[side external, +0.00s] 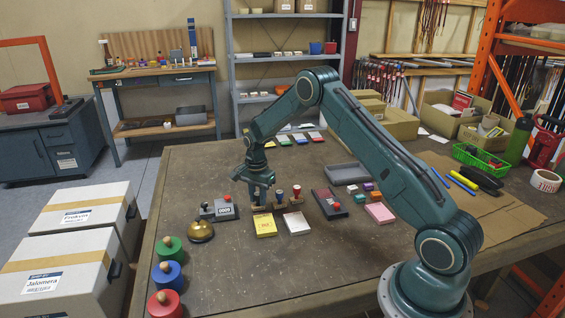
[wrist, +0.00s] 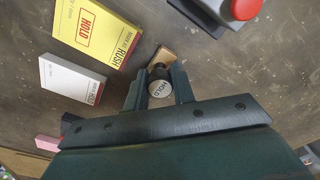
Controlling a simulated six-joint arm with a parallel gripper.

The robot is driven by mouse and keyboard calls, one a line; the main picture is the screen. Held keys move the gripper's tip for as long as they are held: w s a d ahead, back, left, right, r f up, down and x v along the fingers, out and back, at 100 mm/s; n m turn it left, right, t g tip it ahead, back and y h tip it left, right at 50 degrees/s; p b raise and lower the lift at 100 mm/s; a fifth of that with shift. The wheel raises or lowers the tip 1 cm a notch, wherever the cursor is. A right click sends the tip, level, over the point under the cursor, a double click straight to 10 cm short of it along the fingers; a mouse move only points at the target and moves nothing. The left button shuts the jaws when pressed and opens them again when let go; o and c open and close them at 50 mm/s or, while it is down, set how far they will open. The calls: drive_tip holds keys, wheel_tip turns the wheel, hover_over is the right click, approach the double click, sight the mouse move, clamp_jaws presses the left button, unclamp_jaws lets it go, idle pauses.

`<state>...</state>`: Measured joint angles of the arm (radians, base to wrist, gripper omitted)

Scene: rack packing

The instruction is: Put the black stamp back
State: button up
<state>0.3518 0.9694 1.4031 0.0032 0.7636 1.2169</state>
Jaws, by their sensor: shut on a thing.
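My gripper (side external: 258,200) points down over the middle of the table, just behind the yellow pad. The stamp's wooden block (wrist: 166,57) shows beyond the fingers. Whether it touches the table is not clear. Two more stamps, one with a dark knob (side external: 280,196) and one with a reddish knob (side external: 297,192), stand to the right of the gripper. No rack slot is clearly visible.
A yellow HOLD/RUSH pad (side external: 265,225) and a white pad (side external: 297,222) lie in front of the stamps. A dark red-marked device (side external: 330,203) lies right. The near table front is clear.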

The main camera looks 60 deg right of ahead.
sight(258, 194)
drive_tip(key=shift+f, duration=0.1)
drive_tip(key=o, duration=0.8)
wheel_tip(258, 194, up, 11)
drive_tip(key=shift+r, duration=0.65)
